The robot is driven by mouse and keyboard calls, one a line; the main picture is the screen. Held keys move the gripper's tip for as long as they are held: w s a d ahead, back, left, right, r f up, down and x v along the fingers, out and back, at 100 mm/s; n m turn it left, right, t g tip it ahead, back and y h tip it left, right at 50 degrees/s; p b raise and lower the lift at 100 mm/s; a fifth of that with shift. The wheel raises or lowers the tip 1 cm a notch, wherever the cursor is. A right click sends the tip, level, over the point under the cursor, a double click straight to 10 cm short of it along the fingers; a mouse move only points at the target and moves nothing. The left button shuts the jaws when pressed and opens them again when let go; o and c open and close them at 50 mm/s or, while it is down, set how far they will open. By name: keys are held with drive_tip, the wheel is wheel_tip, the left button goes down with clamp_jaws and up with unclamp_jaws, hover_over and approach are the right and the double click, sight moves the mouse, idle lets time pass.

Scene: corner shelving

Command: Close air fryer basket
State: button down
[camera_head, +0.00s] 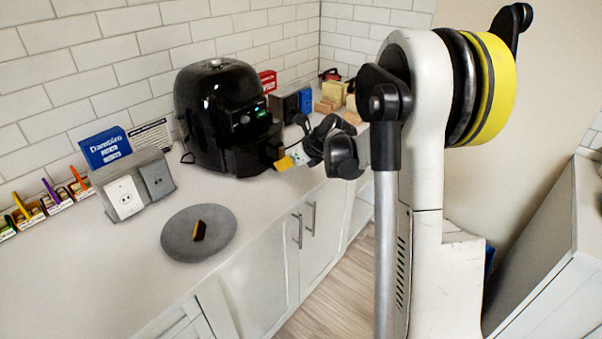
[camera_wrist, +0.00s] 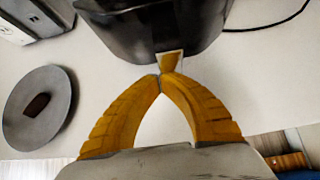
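The glossy black air fryer (camera_head: 215,105) stands on the counter against the tiled wall. Its basket front (camera_head: 250,158) is low on the right side; I cannot tell exactly how far it stands out from the body. My gripper (camera_head: 284,163) is at that front, low above the counter. In the wrist view, my gripper's yellow fingertips (camera_wrist: 160,76) meet, with no object visible between them. Just beyond them is the black front of the air fryer (camera_wrist: 150,28), with a small yellowish, pale-edged patch whose nature is unclear. Contact with the front cannot be told.
A round grey plate (camera_head: 180,245) with a small dark item (camera_head: 199,231) lies on the counter at front. A grey-white socket box (camera_head: 138,187) and a blue box (camera_head: 105,147) stand left of the fryer. Several small boxes stand behind my arm. Cabinets line the counter's front.

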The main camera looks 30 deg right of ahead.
sight(266, 155)
drive_tip(key=w, duration=0.2)
drive_tip(key=w+a, duration=0.1)
drive_tip(key=w, duration=0.1)
drive_tip(key=w+a, duration=0.1)
drive_tip(key=w, duration=0.1)
drive_tip(key=shift+w+a, duration=0.25)
drive_tip(key=shift+w, duration=0.15)
drive_tip(key=shift+s+d, duration=0.1)
